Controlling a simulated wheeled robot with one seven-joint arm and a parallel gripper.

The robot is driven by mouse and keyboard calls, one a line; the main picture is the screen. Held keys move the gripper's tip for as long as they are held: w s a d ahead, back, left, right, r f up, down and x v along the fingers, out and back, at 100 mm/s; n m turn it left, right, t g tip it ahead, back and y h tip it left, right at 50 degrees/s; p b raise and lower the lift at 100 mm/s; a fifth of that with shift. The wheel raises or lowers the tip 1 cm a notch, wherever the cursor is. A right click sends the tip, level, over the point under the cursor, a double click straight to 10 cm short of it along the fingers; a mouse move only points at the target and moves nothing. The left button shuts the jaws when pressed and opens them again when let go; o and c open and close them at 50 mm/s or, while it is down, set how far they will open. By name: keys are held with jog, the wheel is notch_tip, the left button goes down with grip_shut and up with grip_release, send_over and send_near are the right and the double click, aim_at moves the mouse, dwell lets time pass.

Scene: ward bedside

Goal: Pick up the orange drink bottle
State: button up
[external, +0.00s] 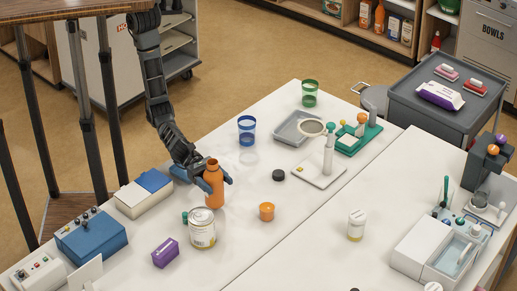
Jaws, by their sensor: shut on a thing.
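The orange drink bottle (213,186) stands upright at the left part of the white table (262,260). Part of the bottle's side is hidden by a finger.
A labelled can (202,232) stands close in front of the bottle. A purple box (165,252) lies front left. Table space right of the orange cup is clear.

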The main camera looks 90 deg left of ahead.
notch_tip(320, 180, up, 2)
jog(key=shift+r+p, duration=0.2)
jog(key=shift+p, duration=0.15)
jog(key=s+d+r, duration=0.2)
jog(key=s+r, duration=0.4)
jog(key=s, duration=0.5)
jog(key=shift+s+d+r+b, duration=0.15)
jog(key=shift+d+r+b, duration=0.05)
jog(key=shift+d+b, duration=0.1)
